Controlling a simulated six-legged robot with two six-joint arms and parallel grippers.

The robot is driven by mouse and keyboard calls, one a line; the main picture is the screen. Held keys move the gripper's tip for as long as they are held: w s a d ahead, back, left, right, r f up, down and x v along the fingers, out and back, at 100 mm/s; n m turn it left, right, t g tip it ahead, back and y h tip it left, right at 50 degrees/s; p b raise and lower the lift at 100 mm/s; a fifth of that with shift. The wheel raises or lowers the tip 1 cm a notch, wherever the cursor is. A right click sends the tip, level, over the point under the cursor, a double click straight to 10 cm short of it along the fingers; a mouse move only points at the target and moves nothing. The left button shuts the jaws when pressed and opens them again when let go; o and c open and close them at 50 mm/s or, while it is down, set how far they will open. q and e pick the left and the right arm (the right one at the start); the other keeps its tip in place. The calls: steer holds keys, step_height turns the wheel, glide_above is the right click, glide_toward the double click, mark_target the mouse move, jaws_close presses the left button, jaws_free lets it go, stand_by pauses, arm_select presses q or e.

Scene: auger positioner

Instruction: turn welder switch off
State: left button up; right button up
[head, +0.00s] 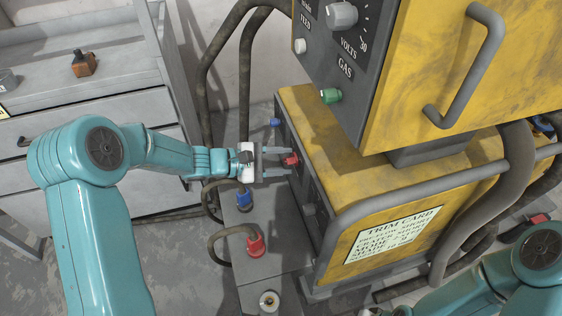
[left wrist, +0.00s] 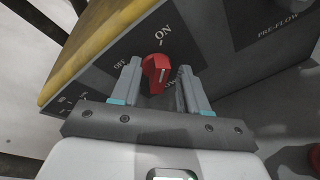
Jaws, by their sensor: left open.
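The welder switch is a red knob (head: 290,159) on the dark front panel of the lower yellow welder (head: 316,122). In the left wrist view the red knob (left wrist: 155,72) has a short white mark and sits below the word ON, with OFF to its left. The white mark points roughly up toward ON. My left gripper (head: 287,161) is open, with its fingers reaching to the panel. In the left wrist view the open fingers (left wrist: 158,77) stand on either side of the knob, with gaps visible. My right gripper is not seen; only part of that arm shows at lower right.
An upper yellow box (head: 455,70) with a grey handle overhangs the welder. A grey tube rail (head: 420,187) runs along the welder's edge. Red (head: 255,243) and blue (head: 244,200) cable plugs lie below my left gripper. A drawer cabinet (head: 100,100) stands at left.

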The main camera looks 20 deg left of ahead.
arm_select(q)
steer(key=shift+c, duration=0.2)
jaws_close()
